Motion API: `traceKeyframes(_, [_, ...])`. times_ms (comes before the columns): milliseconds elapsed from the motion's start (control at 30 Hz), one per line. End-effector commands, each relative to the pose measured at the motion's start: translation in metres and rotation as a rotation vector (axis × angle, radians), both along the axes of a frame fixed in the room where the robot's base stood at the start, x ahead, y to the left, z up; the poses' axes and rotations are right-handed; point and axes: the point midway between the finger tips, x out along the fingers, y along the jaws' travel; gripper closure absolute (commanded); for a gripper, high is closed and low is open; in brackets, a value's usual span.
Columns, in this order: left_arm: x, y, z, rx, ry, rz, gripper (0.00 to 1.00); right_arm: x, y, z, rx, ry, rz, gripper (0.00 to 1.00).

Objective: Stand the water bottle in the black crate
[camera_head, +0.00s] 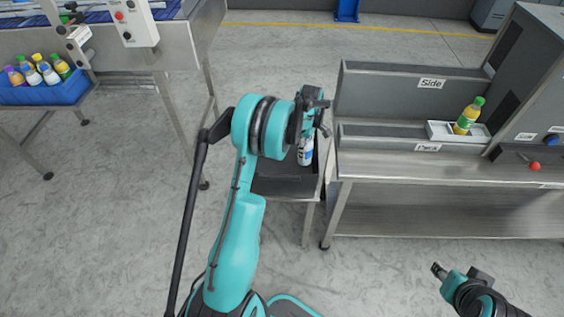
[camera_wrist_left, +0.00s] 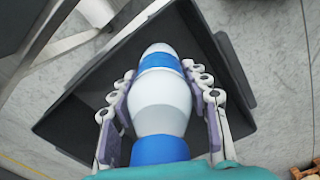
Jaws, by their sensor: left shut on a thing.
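The water bottle (camera_head: 305,153) is white with blue bands and hangs roughly upright below my left gripper (camera_head: 308,117). In the left wrist view the bottle (camera_wrist_left: 160,105) sits between the two fingers, which are shut on it. The black crate (camera_head: 272,186) stands on a small metal stand. The left wrist view shows the bottle over the inside of the crate (camera_wrist_left: 70,125); I cannot tell whether its base touches the floor of the crate. My right gripper (camera_head: 439,270) is low at the right, away from the crate; its jaw opening is unclear.
A steel bench (camera_head: 440,170) stands right of the crate, with a white tray (camera_head: 439,130) holding a green-capped juice bottle (camera_head: 469,116). A blue crate (camera_head: 45,94) of several bottles is at the far left, by a conveyor (camera_head: 185,30). The floor between is clear.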

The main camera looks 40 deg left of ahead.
Motion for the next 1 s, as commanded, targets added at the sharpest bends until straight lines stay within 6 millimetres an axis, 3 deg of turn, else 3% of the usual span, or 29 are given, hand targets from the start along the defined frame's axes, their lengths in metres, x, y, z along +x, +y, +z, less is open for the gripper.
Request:
traceKeyframes(100, [0.011, 0.029, -0.026, 0.001, 0.001, 0.235, 0.93, 0.0, 0.0, -0.005, 0.0, 0.0, 0.0, 0.6])
traceKeyframes(267, [0.017, 0.047, -0.043, 0.001, 0.001, 0.402, 0.93, 0.0, 0.0, -0.008, 0.0, 0.0, 0.0, 0.6])
traceKeyframes(600, [0.017, 0.05, -0.099, 0.001, 0.001, 0.431, 0.93, 0.0, 0.0, -0.029, 0.0, 0.0, 0.0, 0.6])
traceKeyframes(1000, [0.017, 0.049, -0.144, 0.001, 0.001, 0.429, 0.93, 0.0, 0.0, -0.045, 0.0, 0.0, 0.0, 0.6])
